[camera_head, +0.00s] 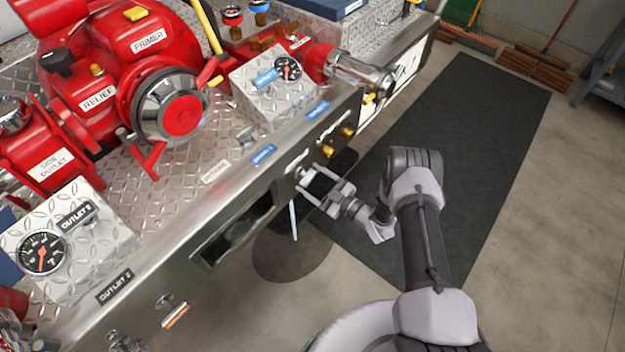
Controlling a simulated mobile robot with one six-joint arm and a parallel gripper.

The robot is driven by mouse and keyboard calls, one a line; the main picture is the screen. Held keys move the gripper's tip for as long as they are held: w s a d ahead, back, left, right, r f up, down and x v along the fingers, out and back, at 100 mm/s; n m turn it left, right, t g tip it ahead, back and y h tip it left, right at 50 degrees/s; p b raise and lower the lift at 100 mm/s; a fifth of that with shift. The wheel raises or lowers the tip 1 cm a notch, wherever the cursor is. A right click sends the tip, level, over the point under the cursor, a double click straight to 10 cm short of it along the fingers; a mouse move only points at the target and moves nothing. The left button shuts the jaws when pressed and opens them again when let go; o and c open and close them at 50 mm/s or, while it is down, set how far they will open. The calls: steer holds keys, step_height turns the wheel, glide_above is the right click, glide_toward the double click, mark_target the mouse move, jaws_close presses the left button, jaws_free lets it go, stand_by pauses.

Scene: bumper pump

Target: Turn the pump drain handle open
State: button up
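The silver front face of the bumper (345,112) carries small fittings below the deck edge. A small silver fitting (300,172) sits on that face at my fingertips; I take it to be the pump drain handle, but its label is too small to read. A thin pale bar (294,221) hangs below it; I cannot tell whether it belongs to the handle. My gripper (312,184) reaches the face from the right. Its two fingers are spread apart, one above the other, around or just in front of the fitting. Contact is not clear.
The red pump (110,52) and gauge panels stand on the deck. A dark floor mat (470,120) lies clear at right.

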steer(key=shift+o, duration=0.4)
steer(key=shift+s+d, duration=0.2)
steer(key=shift+d, duration=0.1)
steer(key=p+v, duration=0.5)
steer(key=v, duration=1.1)
steer(key=shift+s+d, duration=0.25)
steer(key=shift+s, duration=0.05)
